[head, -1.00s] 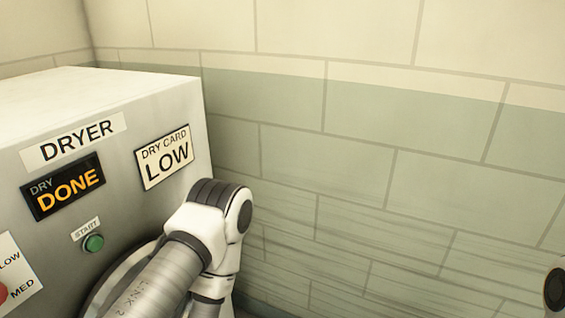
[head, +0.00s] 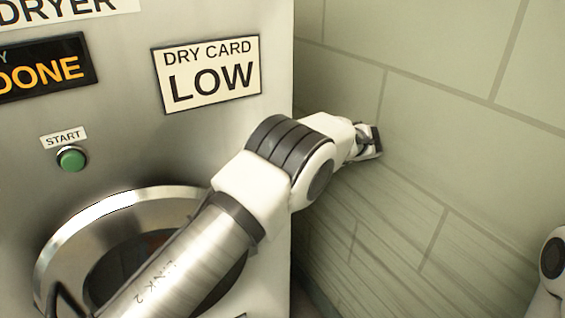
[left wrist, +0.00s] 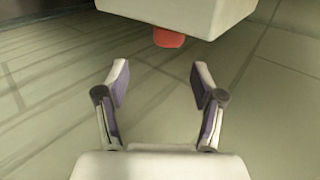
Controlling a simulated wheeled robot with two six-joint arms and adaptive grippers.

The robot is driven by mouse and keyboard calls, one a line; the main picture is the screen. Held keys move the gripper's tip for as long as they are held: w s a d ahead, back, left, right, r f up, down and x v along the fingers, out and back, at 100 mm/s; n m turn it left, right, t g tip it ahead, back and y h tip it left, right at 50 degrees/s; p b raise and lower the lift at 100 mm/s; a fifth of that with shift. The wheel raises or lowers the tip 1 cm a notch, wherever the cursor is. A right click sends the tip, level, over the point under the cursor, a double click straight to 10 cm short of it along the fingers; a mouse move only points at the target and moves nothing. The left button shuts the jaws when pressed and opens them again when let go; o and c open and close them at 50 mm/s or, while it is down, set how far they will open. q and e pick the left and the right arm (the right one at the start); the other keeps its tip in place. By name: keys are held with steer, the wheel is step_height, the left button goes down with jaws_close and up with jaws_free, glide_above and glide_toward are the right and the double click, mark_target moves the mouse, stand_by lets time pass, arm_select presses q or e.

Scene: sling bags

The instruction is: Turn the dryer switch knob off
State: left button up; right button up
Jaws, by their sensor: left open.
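The dryer (head: 272,50) fills the left of the head view. Its display reads DONE. The red knob beside the LOW and MED labels is outside the head view now. In the left wrist view a red part (left wrist: 168,38) sticks out under a pale box (left wrist: 190,12); I cannot tell whether it is a dryer knob. My left arm crosses in front of the dryer, and its gripper (head: 368,145) is beyond the dryer's right edge, by the wall. In the left wrist view the left gripper (left wrist: 157,82) is open and empty, with the red part ahead of it. My right gripper is not in view.
The round dryer door (head: 58,248) is partly hidden by my left arm. A green START button (head: 71,158) and a LOW dry card (head: 207,72) are on the front. A tiled wall (head: 440,120) stands to the right. Part of my right arm shows at the right edge.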

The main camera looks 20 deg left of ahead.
arm_select(q)
steer(key=x, duration=0.4)
steer(key=a+r+x, duration=0.1)
steer(key=x, duration=0.2)
steer(key=shift+w+f, duration=0.1)
steer(key=c, duration=1.2)
